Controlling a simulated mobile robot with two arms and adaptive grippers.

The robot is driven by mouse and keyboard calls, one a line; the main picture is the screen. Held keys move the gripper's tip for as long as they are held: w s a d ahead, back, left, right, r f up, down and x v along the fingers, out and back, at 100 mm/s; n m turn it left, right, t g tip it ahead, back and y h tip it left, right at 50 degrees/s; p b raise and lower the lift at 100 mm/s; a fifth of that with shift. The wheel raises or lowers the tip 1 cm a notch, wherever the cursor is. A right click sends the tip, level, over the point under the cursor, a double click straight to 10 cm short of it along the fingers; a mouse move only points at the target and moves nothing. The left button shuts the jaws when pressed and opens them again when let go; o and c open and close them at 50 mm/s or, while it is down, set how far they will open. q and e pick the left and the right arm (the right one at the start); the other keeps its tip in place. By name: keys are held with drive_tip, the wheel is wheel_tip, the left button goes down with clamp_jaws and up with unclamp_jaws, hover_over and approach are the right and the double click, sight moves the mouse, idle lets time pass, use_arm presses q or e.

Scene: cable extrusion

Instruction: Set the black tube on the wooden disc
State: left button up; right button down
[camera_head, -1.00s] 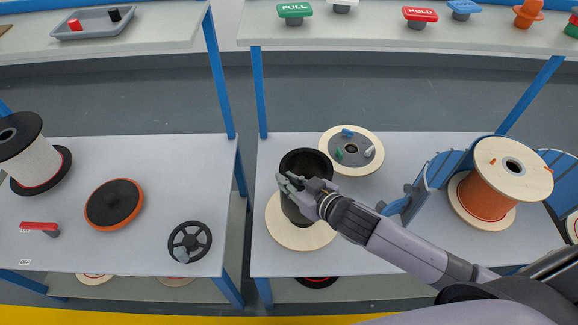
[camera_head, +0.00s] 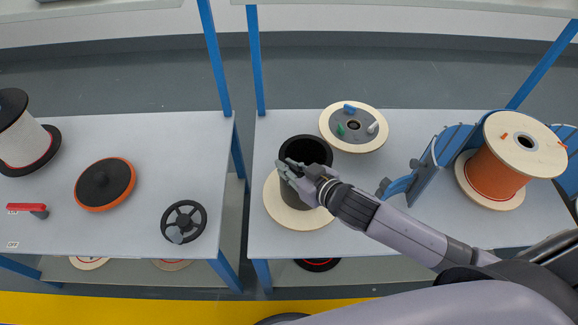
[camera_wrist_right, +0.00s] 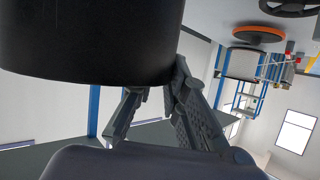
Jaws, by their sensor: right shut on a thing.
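The black tube (camera_head: 306,150) is upright with its open top facing up. It is over the pale wooden disc (camera_head: 284,217) on the middle table, and its lower end overlaps the disc in the picture. I cannot tell whether it touches the disc or hangs just above it. My left gripper is not in view.
A wooden-rimmed reel (camera_head: 373,143) with small pegs lies just behind the tube. An orange cable spool (camera_head: 495,172) stands right, beside a blue curved holder (camera_head: 440,158). A handwheel (camera_head: 184,221) and orange-rimmed disc (camera_head: 105,184) lie on the left table.

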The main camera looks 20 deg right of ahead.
drive_tip(key=shift+s+r+p, duration=0.1)
drive_tip(key=shift+p, duration=0.55)
idle(0.9)
drive_tip(key=shift+f+b, duration=0.4)
drive_tip(key=shift+f, duration=0.25)
drive_tip(key=c, duration=1.9)
unclamp_jaws()
drive_tip(key=p+v, duration=0.6)
drive_tip(key=v, duration=0.5)
